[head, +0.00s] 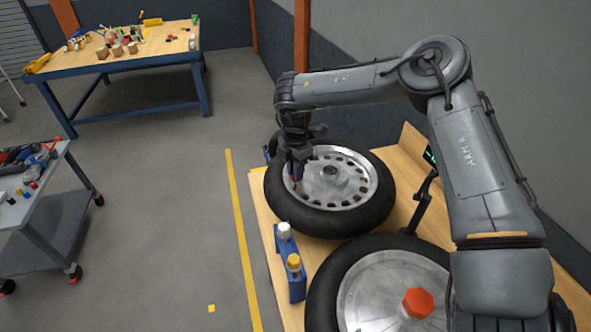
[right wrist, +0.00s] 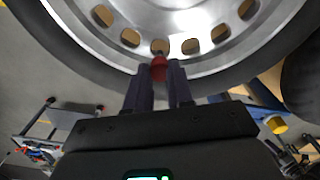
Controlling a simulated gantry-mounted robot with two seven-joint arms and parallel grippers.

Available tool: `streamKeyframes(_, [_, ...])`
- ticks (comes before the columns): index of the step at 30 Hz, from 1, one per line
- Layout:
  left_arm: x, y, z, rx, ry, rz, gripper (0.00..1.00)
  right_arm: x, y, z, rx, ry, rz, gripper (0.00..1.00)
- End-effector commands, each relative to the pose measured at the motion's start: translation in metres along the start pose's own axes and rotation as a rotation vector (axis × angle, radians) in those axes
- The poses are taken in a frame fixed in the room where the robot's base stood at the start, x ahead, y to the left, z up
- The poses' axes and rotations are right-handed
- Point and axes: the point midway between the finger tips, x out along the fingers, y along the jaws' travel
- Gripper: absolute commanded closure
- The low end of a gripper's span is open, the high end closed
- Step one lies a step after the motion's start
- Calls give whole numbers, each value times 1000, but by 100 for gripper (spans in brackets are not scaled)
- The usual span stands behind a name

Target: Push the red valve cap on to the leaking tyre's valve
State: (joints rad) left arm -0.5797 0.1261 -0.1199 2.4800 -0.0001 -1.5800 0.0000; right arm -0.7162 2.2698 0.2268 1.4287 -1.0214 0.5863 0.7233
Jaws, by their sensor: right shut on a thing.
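My right gripper (head: 297,177) is at the left inner rim of the far tyre (head: 345,222), whose silver wheel has a ring of holes. In the right wrist view, my right gripper (right wrist: 158,68) is shut on the red valve cap (right wrist: 158,72), held between the fingertips. A small grey valve stem (right wrist: 162,46) shows at the wheel rim (right wrist: 205,62) just beyond the cap, in line with it. I cannot tell whether cap and stem touch. In the head view the fingers hide the cap. My left gripper is not in view.
A near tyre (head: 322,292) with a red hexagonal knob (head: 418,303) lies on the wooden bench (head: 262,222). A blue rack (head: 290,262) with a white cap (head: 284,230) and a yellow cap (head: 293,262) stands at the bench's left edge.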

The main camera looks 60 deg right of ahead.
Motion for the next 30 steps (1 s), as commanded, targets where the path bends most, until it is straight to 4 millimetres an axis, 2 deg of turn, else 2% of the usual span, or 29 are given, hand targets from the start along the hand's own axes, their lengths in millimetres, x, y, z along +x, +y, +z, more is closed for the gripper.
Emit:
streamKeyframes(5, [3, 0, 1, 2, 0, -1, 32, 4, 0, 0, 0, 0, 0, 100])
streamKeyframes(6, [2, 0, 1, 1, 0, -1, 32, 3, 0, 0, 0, 0, 0, 75])
streamKeyframes(11, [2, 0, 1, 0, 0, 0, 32, 3, 0, 0, 0, 0, 0, 51])
streamKeyframes(12, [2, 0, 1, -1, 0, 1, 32, 3, 0, 0, 0, 0, 0, 48])
streamKeyframes(23, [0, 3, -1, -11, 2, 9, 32, 0, 0, 0, 0, 0, 0, 48])
streamKeyframes(30, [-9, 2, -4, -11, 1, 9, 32, -14, 0, 0, 0, 0, 0, 48])
